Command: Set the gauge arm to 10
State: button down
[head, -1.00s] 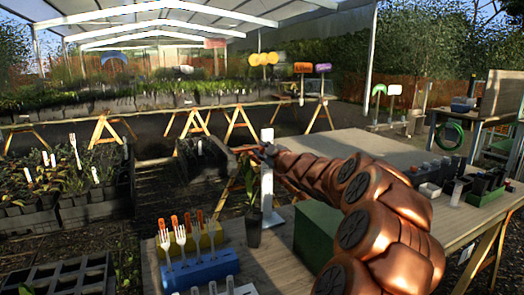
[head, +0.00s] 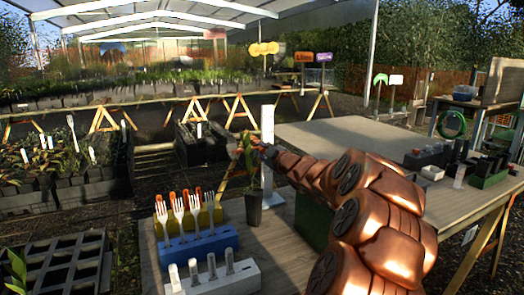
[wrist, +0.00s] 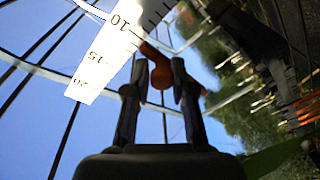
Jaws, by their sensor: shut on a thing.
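The gauge is a white upright post (head: 267,125) on the near table. Its white scale (wrist: 97,62) fills the upper left of the wrist view, with black marks 10, 15 and 20. The orange gauge arm (wrist: 162,76) reaches the scale's edge close to the 10 mark; I cannot tell the exact reading. My gripper (wrist: 160,72) is shut on the orange arm, one dark finger on each side. In the head view my gripper (head: 260,147) is at the post, small and partly hidden by my copper arm.
A potted plant (head: 254,208) stands just left of the post. A blue block (head: 197,247) with white forks, a yellow block (head: 212,217) and a white tube rack (head: 222,279) are at the front left. A green box (head: 315,222) is partly behind my arm.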

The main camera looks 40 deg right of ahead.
jog(key=c, duration=1)
grip_release()
notch_tip(320, 180, up, 10)
jog(key=shift+s, duration=0.1)
jog(key=shift+p+v, duration=0.65)
jog(key=shift+v, duration=3.75)
